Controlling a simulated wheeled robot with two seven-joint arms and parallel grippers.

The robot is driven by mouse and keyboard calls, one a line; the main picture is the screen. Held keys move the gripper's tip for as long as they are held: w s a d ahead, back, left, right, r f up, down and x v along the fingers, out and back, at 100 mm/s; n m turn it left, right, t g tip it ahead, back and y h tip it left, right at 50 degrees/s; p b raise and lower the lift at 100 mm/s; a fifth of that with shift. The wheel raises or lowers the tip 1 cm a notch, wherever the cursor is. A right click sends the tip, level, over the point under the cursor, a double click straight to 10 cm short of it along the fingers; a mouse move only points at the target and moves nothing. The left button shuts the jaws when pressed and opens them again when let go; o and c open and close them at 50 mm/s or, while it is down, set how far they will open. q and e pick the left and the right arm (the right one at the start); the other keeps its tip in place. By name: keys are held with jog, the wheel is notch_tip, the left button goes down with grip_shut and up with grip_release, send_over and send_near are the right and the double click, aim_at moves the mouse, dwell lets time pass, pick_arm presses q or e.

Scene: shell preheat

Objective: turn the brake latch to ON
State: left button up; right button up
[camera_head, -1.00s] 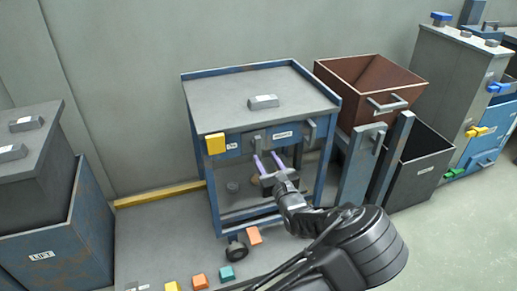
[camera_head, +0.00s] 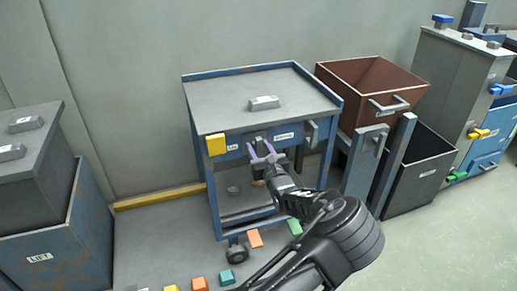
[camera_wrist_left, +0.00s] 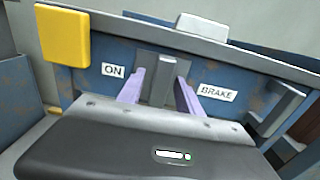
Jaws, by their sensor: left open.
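The brake latch is a grey upright block (camera_wrist_left: 157,80) on the blue front panel of the cart (camera_wrist_left: 97,80), between the ON label (camera_wrist_left: 114,71) and the BRAKE label (camera_wrist_left: 216,93). My left gripper (camera_head: 262,149) is open at that panel, with its purple fingers pointing at it. In the left wrist view the two fingers (camera_wrist_left: 159,92) appear one on each side of the latch. I cannot tell whether they touch it. In the head view the gripper partly hides the latch. My right gripper is not in view.
A yellow block (camera_head: 216,145) sits at the panel's left corner, and a grey bracket (camera_head: 311,133) sticks out at its right. A grey block (camera_head: 264,103) lies on the cart top. A brown bin (camera_head: 365,88) stands to the right. Several coloured blocks lie on the floor in front.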

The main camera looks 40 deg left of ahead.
pick_arm(q)
grip_shut()
